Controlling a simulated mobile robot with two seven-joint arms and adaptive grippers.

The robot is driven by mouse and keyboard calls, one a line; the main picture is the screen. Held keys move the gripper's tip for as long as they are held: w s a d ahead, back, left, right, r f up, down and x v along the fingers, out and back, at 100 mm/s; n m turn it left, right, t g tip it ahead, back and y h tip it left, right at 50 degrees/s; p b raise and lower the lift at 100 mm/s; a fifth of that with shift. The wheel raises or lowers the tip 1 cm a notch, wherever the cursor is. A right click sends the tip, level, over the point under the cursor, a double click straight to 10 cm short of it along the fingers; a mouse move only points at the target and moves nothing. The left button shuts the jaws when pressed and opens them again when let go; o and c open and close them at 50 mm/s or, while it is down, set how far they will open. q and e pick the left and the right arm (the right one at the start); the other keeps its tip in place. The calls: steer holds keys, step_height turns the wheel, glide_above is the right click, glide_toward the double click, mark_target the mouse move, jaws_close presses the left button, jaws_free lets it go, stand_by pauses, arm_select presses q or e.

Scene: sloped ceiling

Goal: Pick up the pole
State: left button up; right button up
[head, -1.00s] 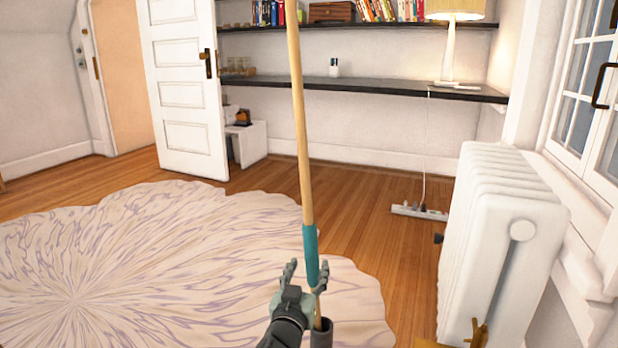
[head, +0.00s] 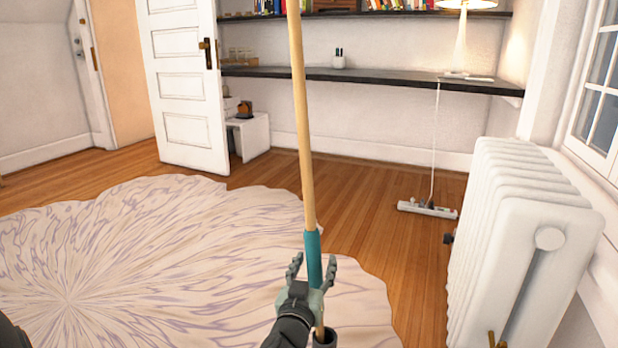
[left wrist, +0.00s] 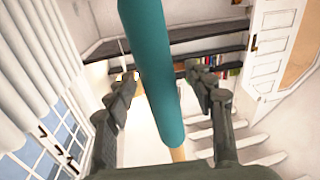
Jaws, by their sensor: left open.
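The pole (head: 302,120) is a long light-wood rod with a teal sleeve on its lower part, standing nearly upright in the head view. Its top runs out of the picture and its lower end goes into a dark piece at the bottom. My left gripper (head: 313,268) is open at the teal sleeve, with one finger on each side in the picture. In the left wrist view, the teal sleeve (left wrist: 150,70) passes between the spread fingers of the gripper (left wrist: 166,90). I cannot tell whether they touch it. My right gripper is not in view.
A white radiator (head: 515,240) stands at the right by the window. A pale patterned rug (head: 130,260) covers the left floor. A power strip (head: 427,209) lies on the wood floor. Dark shelves (head: 400,78) line the back wall beside an open white door (head: 185,90).

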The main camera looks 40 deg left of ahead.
arm_select(q)
steer(key=shift+c, duration=0.4)
jaws_close()
steer(key=shift+r, duration=0.1)
steer(key=shift+r, duration=0.15)
